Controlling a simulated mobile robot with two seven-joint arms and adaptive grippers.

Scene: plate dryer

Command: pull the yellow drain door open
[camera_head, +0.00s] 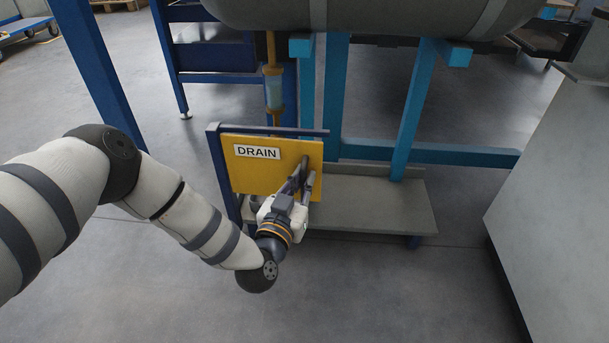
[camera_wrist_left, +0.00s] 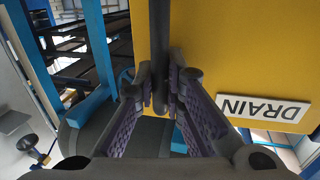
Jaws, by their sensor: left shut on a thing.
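The yellow drain door (camera_head: 265,177) hangs in a dark blue frame (camera_head: 216,165) and carries a white DRAIN label (camera_head: 256,152). My left gripper (camera_head: 305,182) is at the right part of the door's front face. In the left wrist view its fingers (camera_wrist_left: 162,88) are closed around the dark bar handle (camera_wrist_left: 162,30) of the door. The fingers hide part of the handle. I cannot tell whether the door stands slightly ajar. My right gripper is not in view.
A large grey tank (camera_head: 370,15) hangs above, with a pipe (camera_head: 272,90) running down behind the door. Light blue legs (camera_head: 412,110) stand on a grey platform (camera_head: 385,205) right of the door. A grey cabinet (camera_head: 560,190) is far right. The floor in front (camera_head: 390,290) is clear.

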